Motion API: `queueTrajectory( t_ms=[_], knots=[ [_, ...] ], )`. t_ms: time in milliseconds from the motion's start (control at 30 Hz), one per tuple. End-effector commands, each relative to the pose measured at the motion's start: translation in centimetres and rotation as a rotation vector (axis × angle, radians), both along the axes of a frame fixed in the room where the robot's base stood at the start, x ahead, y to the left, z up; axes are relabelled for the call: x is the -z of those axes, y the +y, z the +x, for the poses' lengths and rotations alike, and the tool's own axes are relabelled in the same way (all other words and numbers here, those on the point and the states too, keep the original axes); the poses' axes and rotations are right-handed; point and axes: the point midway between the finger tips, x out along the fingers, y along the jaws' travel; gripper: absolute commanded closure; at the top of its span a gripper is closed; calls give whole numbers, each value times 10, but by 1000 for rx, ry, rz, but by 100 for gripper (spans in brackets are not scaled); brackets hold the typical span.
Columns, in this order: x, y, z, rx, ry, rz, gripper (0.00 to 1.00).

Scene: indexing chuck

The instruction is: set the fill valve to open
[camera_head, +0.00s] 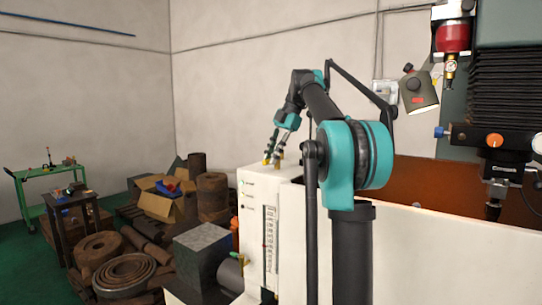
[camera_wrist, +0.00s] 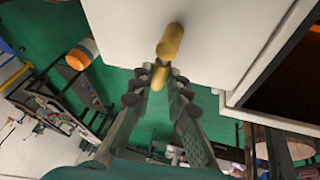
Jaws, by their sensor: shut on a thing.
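In the head view my gripper (camera_head: 272,150) points down at the top of a white cabinet (camera_head: 254,215). Small brass-coloured parts show right at its fingertips. In the wrist view my gripper (camera_wrist: 158,74) has its two ridged fingers closed on a brass-coloured piece (camera_wrist: 158,77), which I take to be the fill valve's handle. A brass-coloured rounded post (camera_wrist: 170,42) stands just beyond it against the white panel, and I cannot tell whether the two are joined. The fingers hide part of the held piece. No mark showing the valve's position can be read.
The cabinet front bears a tall gauge strip (camera_head: 270,240) and small dots with labels. A machine head (camera_head: 495,140) and a lamp (camera_head: 418,92) hang at the right. A box (camera_head: 165,200), rusty rolls and a green cart (camera_head: 45,178) stand at the left. Green floor is free at far left.

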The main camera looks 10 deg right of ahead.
Motion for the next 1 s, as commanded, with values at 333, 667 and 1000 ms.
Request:
queueTrajectory(
  t_ms=[333, 667, 1000],
  knots=[
    [1, -2, -2, -164, 1, -2, 100],
    [1, -2, -2, -204, 1, -2, 100],
    [1, -3, -2, -203, 2, -2, 78]
  ],
)
